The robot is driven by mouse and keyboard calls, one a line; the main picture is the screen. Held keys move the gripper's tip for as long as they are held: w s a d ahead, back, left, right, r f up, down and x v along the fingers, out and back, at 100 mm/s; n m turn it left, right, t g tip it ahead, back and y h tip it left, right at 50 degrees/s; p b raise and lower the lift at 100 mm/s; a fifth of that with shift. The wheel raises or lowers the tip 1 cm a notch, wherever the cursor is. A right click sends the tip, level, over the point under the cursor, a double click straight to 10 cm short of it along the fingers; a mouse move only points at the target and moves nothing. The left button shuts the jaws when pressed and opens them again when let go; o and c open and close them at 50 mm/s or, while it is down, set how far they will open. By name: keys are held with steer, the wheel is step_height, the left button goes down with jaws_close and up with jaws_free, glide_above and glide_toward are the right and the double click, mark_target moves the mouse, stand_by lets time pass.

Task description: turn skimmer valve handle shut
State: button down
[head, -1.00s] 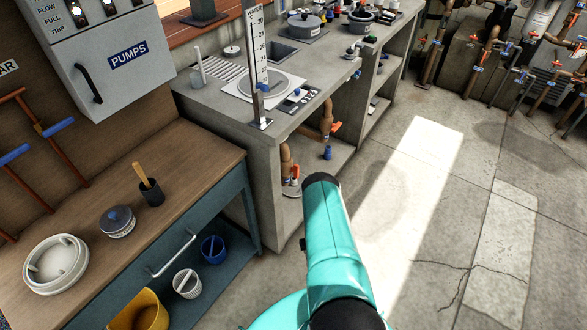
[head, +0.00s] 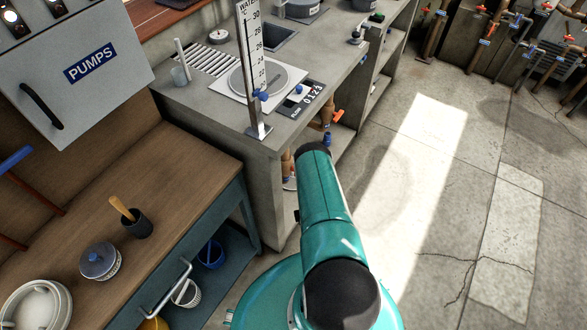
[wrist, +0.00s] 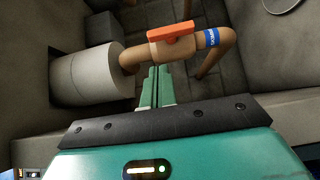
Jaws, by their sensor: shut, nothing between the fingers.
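In the wrist view an orange valve handle (wrist: 171,33) sits on a brown pipe (wrist: 134,60) with a blue label band (wrist: 211,38), its lettering too small to read. The pipe runs from a grey cylinder (wrist: 85,72) and bends down at the right. My gripper (wrist: 157,70) is shut and empty, its fingertips just below the handle in the picture. I cannot tell whether they touch the pipe. In the head view an orange handle (head: 337,116) shows under the grey counter; I cannot tell if it is the same one. My arm hides my gripper there.
The grey counter (head: 200,105) stands over the pipework, with a gauge post (head: 254,75) at its edge. Open concrete floor (head: 400,200) lies right.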

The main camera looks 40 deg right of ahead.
steer(key=x, duration=1)
steer(key=shift+w+d, duration=0.1)
steer(key=shift+d, duration=0.05)
steer(key=shift+d+r+m+g, duration=0.15)
steer(key=shift+r+m+g, duration=0.05)
steer(key=shift+m+g, duration=0.3)
stand_by(0.3)
steer(key=shift+w+d+r+m+g+y, duration=0.15)
steer(key=shift+w+d+m+g+y, duration=0.2)
steer(key=shift+d+m+g+y, duration=0.8)
steer(key=shift+w+d+r+m+g+y, duration=0.2)
steer(key=shift+w+d+m+g+y, duration=0.15)
steer(key=shift+d+m+g+y, duration=0.6)
steer(key=shift+w+d+r+m+g+y, duration=0.25)
steer(key=shift+d+m+g+y, duration=0.4)
steer(key=shift+m+y, duration=0.75)
steer(key=shift+w+d+f+n+y, duration=0.1)
steer(key=shift+f+n+y, duration=0.1)
steer(key=shift+n+y, duration=0.1)
steer(key=shift+r, duration=0.1)
